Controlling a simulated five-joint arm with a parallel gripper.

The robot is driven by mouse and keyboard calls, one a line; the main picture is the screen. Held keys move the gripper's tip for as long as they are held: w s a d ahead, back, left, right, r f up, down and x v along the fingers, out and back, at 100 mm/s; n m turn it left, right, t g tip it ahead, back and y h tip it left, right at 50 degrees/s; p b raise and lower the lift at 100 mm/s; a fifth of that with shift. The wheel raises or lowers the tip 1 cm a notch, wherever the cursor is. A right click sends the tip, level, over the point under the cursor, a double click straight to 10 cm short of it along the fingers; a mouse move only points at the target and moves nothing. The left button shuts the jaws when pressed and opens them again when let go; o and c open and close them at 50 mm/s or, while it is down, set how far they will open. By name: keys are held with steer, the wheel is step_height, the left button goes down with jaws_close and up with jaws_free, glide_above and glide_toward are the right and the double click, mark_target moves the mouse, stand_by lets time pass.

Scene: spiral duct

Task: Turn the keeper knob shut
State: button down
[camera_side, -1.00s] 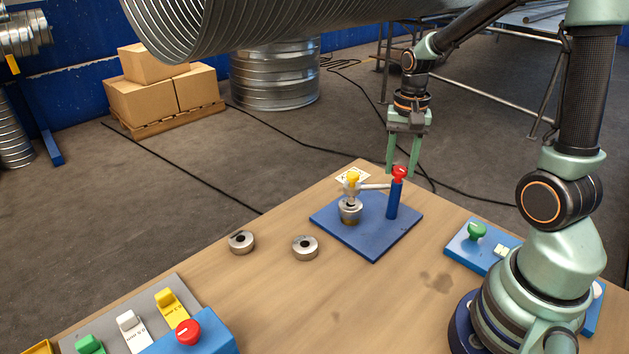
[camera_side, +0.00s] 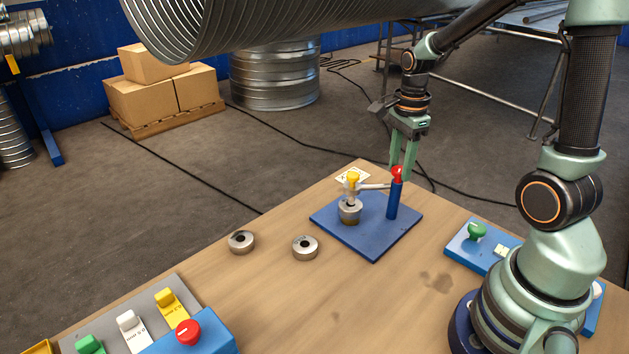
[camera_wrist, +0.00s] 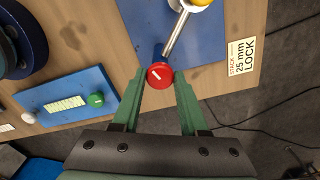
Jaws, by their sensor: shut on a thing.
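The red keeper knob (camera_side: 397,175) tops a blue post (camera_side: 394,201) on the blue base plate (camera_side: 377,243). My gripper (camera_side: 398,170) points down from above, its green fingers shut on the knob. In the wrist view the red knob (camera_wrist: 159,75), with a white mark slanting across its top, sits between the fingertips. A metal bar (camera_side: 374,187) runs from the post to a yellow-topped clamp (camera_side: 352,182). The clamp stands over a metal ring (camera_side: 349,212) on the same plate. The fingers partly hide the knob in the side view.
Two metal rings (camera_side: 305,248) lie on the wooden table left of the plate. A green knob (camera_side: 476,231) on another blue plate is to the right. Coloured switches and a red button (camera_side: 188,332) stand front left. A "25 mm LOCK" label (camera_wrist: 242,57) lies beyond the plate.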

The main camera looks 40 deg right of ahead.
mark_target(400, 169)
steer(key=shift+m, duration=2.2)
steer(key=shift+c, duration=2.2)
jaws_free()
step_height(400, 169, up, 12)
steer(key=shift+r, duration=0.1)
